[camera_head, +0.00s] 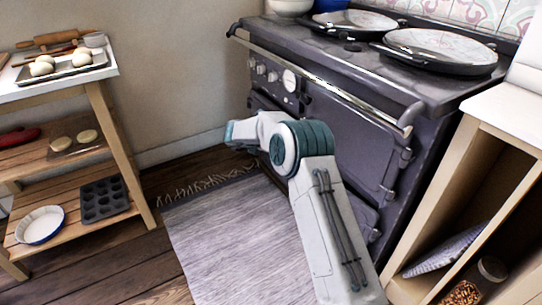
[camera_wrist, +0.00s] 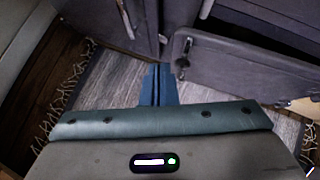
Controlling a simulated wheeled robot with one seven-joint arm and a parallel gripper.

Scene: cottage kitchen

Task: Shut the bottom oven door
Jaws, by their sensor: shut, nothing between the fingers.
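The dark grey range cooker (camera_head: 330,120) stands along the wall in the head view. In the wrist view a low oven door (camera_wrist: 245,75) stands ajar, with a dark gap behind its top edge and a latch (camera_wrist: 183,55) at its left end. In the head view my arm hides much of the lower cooker front, so how far the door is open cannot be told there. My gripper (camera_wrist: 158,85) is shut and empty, just left of the latch end of the door. Contact with the door cannot be told. My fingers are not clearly visible in the head view.
A grey fringed rug (camera_head: 225,240) lies on the wooden floor before the cooker. A wooden shelf unit (camera_head: 120,150) with baking things stands at left. An open cabinet (camera_head: 455,190) stands close at right. A rail (camera_head: 340,93) runs along the cooker's top front.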

